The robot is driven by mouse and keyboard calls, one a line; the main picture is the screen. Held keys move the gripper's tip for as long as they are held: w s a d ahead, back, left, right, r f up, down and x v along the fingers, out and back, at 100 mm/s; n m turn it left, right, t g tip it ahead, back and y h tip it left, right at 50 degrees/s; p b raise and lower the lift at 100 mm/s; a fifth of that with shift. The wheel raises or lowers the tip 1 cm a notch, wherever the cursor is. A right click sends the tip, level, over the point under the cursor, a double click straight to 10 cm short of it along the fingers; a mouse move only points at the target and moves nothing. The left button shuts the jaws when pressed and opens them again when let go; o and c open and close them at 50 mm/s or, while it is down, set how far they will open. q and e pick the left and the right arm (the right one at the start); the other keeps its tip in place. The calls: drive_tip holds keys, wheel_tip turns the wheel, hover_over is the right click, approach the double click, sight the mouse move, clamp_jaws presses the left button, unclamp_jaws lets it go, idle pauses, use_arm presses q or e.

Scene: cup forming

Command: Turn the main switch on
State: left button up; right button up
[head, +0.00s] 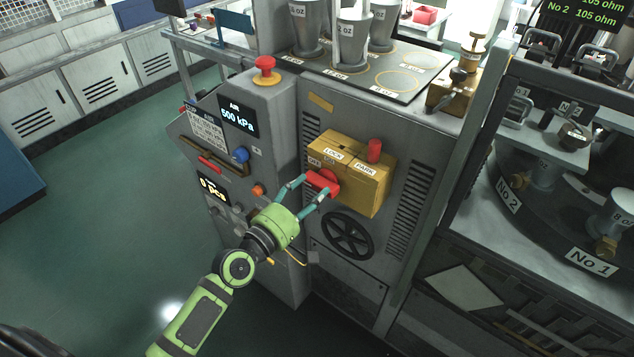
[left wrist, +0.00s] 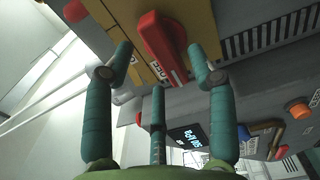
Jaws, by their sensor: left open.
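The main switch is a red handle (head: 323,182) on the front of a yellow box (head: 364,190), which is fixed to the grey machine panel. The handle also shows in the left wrist view (left wrist: 160,42), a little tilted. My left gripper (head: 306,188) is open, with its teal fingers on either side of the handle. In the left wrist view, my left gripper (left wrist: 163,62) has a gap between the fingers and the handle; I cannot tell if any finger touches it. Small labels beside the handle are partly hidden. My right gripper is not in view.
A red peg (head: 375,150) stands on the box by the PARK label. A black handwheel (head: 347,234) sits below the box. A control panel with a pressure display (head: 238,116), a blue knob (head: 241,155) and a red emergency button (head: 265,66) is to the left.

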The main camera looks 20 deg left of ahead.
sight(329, 175)
use_arm(q)
drive_tip(key=shift+x, duration=1.45)
clamp_jaws()
